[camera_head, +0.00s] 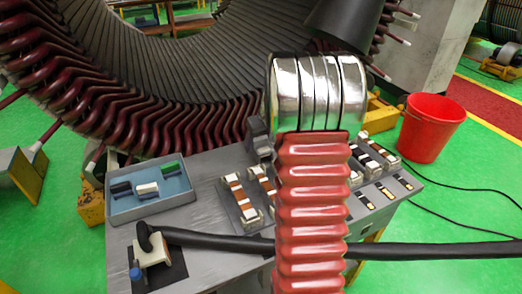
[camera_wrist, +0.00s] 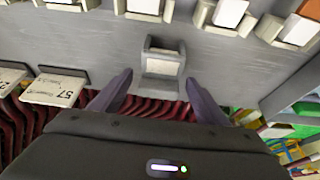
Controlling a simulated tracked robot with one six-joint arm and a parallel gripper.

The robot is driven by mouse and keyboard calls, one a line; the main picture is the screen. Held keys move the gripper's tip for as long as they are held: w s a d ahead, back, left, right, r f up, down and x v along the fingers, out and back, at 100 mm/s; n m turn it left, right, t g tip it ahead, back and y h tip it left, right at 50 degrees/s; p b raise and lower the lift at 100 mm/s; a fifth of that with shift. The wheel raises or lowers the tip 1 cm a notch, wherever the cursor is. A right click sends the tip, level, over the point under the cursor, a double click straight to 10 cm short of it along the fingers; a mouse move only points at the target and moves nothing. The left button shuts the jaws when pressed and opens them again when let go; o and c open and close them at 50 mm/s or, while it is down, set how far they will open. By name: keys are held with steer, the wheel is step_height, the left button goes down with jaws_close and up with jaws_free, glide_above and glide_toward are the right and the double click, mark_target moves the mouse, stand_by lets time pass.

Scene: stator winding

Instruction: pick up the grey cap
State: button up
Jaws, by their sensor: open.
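A blue-grey tray (camera_head: 172,205) on the left of the workbench holds a dark grey block (camera_head: 121,188), a white block (camera_head: 147,189) and a green block (camera_head: 169,168). The dark grey block may be the grey cap; I cannot be sure. My gripper (camera_wrist: 158,75) is open in the wrist view. A grey U-shaped piece (camera_wrist: 163,64) with a pale inside lies just ahead of, and between, its fingertips, with nothing gripped. It seems to be the grey piece (camera_head: 258,138) at the bench's back edge. In the head view my arm hides the gripper.
White-ended bars (camera_head: 240,200) stand in rows on the workbench (camera_head: 215,258). A thick black cable (camera_head: 430,250) crosses the front. The large stator (camera_head: 150,125) rises behind. A red bucket (camera_head: 431,127) stands right. White labelled plates (camera_wrist: 57,88) show in the wrist view.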

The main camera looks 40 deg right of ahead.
mark_target(261, 146)
steer(key=shift+w+f, duration=0.15)
steer(key=shift+f, duration=0.25)
steer(key=c, duration=1.2)
steer(key=shift+d+r, duration=0.1)
step_height(261, 146, up, 10)
steer(key=shift+f, duration=0.2)
steer(key=shift+r, duration=0.2)
stand_by(0.5)
